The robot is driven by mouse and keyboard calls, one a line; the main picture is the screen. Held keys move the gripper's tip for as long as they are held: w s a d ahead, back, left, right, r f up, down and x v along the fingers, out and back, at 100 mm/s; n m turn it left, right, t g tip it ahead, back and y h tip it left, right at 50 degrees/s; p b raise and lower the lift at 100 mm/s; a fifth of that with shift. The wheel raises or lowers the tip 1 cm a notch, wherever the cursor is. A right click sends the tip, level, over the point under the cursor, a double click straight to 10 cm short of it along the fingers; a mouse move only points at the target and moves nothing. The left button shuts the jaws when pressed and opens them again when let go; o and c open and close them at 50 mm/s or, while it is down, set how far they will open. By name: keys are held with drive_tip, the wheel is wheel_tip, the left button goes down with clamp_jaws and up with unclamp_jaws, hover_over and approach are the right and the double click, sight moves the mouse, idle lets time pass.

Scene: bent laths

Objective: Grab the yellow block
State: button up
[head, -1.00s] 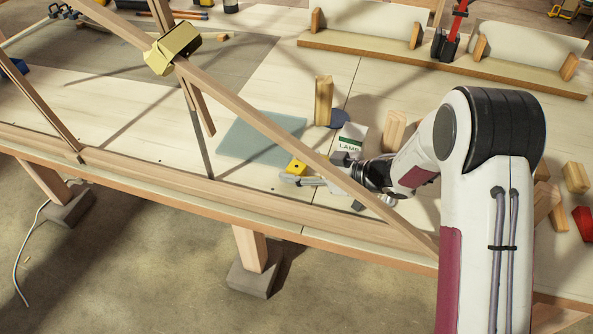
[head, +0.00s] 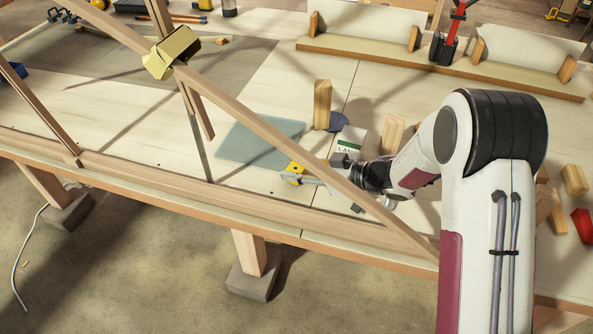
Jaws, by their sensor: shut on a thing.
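The yellow block (head: 294,168) is small and sits between the fingers of my gripper (head: 297,178), which is shut on it. A dark spot shows on its face. The block is near the right edge of the bluish translucent sheet on the workbench, just behind the slanting wooden lath. Part of my gripper and wrist is hidden by that lath. I cannot tell how far the block is above the bench top.
A long lath (head: 255,122) slants across in front of my arm. The bluish sheet (head: 250,142) lies left of the gripper. A labelled white box (head: 350,142) and upright wood blocks (head: 322,104) stand behind. A brass-coloured clamp-like piece (head: 171,52) sits on the lath.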

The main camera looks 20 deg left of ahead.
sight(296, 169)
drive_tip(key=shift+r, duration=4.7)
